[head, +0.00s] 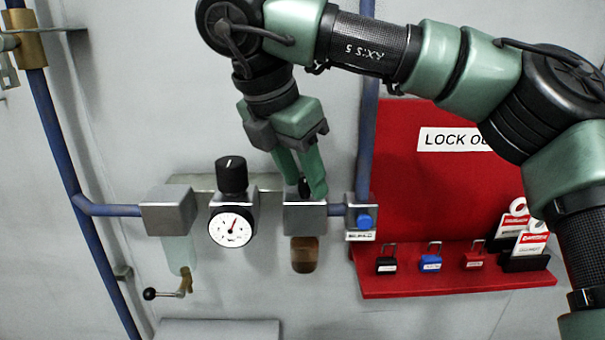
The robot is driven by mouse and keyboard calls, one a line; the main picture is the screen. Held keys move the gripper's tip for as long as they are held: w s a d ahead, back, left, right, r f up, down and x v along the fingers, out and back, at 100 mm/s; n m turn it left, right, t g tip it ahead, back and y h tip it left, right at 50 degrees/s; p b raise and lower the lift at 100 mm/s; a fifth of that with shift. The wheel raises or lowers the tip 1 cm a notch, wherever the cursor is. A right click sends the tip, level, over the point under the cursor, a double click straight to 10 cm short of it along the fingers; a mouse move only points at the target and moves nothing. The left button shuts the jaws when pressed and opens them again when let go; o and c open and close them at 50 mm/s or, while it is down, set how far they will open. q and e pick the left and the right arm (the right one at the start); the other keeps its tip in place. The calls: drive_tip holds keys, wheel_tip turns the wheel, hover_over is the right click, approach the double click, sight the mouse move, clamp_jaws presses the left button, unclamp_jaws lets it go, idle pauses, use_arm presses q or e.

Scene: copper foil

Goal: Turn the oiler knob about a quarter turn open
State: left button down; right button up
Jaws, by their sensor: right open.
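The oiler (305,222) is a grey metal block with a brown bowl (304,255) below it, on the wall in the middle of the head view. Its dark knob (304,187) stands on top and is partly hidden by my right gripper. My right gripper (308,190) points down over the oiler with its green fingers open, one on each side of the knob. I cannot tell whether the fingers touch it. My left gripper is not in view.
Left of the oiler are a regulator knob (232,176), a gauge (231,226) and a filter block (168,212) with a drain lever (165,294). A blue button (364,221) is on the right. The red lockout board (440,270) holds padlocks and tags.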

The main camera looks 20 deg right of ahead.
drive_tip(key=v, duration=0.7)
drive_tip(key=shift+r, duration=0.35)
drive_tip(key=shift+s+a, duration=0.1)
